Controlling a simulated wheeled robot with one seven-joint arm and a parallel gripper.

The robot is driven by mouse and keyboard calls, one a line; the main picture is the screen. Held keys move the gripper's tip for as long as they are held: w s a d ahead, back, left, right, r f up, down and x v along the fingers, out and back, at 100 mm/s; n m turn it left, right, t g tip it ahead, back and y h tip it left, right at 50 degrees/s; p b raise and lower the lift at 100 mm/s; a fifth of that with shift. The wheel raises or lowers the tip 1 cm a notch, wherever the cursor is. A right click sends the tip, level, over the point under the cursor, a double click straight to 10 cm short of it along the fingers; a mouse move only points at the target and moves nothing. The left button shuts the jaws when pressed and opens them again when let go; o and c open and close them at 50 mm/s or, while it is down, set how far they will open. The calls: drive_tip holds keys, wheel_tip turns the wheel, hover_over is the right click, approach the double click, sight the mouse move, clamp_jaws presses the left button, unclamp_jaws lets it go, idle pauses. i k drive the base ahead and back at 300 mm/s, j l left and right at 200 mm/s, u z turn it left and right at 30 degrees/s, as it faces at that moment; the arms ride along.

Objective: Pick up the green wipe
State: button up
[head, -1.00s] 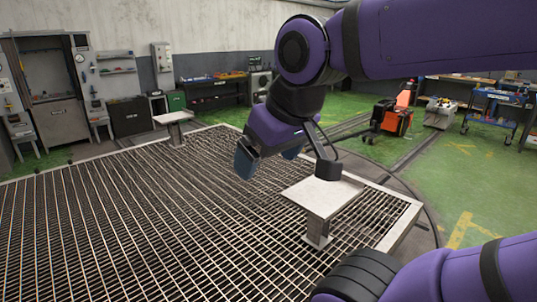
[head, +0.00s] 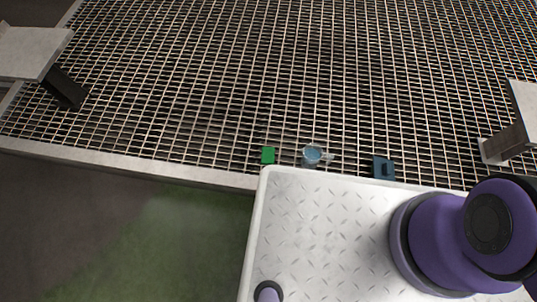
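A pale blue mug (head: 312,155) stands right of the wipe, and a dark blue object (head: 383,167) lies farther right. Metal pedestals (head: 30,52) rise at the left and right (head: 500,145). The grating (head: 270,75) beyond is clear.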

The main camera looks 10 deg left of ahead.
sight(267, 153)
drive_tip(key=k+j, duration=0.2)
drive_tip(key=k, duration=0.15)
drive_tip(key=k+j, duration=0.2)
drive_tip(key=k, duration=0.15)
drive_tip(key=k+j, duration=0.2)
drive_tip(key=k, duration=0.2)
